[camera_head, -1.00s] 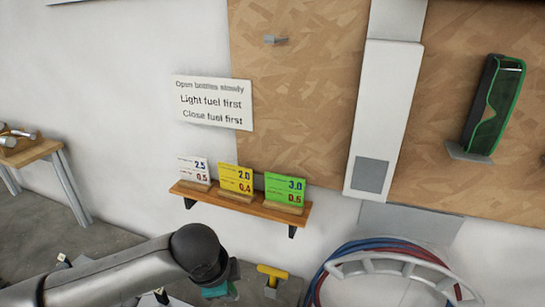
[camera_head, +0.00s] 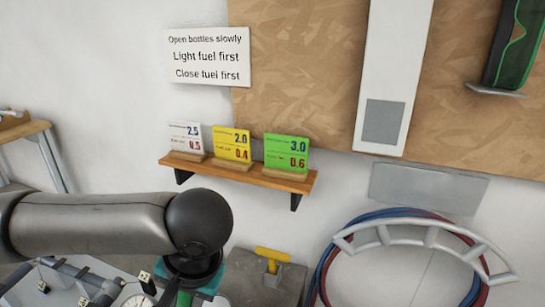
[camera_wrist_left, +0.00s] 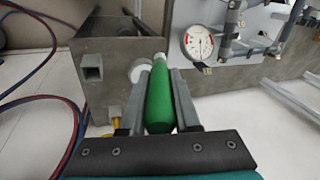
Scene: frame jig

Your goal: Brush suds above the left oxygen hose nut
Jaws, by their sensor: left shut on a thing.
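My left gripper (camera_wrist_left: 158,98) is shut on a green tapered tool (camera_wrist_left: 160,100) with a white tip; whether it is the suds brush I cannot tell for sure. In the head view a bit of green (camera_head: 184,299) shows at the bottom edge below my dark wrist, with the fingers mostly hidden. A round gauge (camera_wrist_left: 198,42) with grey pipes (camera_wrist_left: 228,28) stands beyond the tool to the right in the wrist view. The gauge also shows at the bottom of the head view (camera_head: 138,301). I cannot pick out the left oxygen hose nut. My right gripper is not in view.
A grey block (camera_wrist_left: 90,68) with a square socket stands just beyond the fingers, beside a white round part (camera_wrist_left: 140,70). Red and blue hoses (camera_head: 325,265) hang on a rack (camera_head: 420,238) at right. A yellow handle (camera_head: 272,254) and a card shelf (camera_head: 240,172) are nearby.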

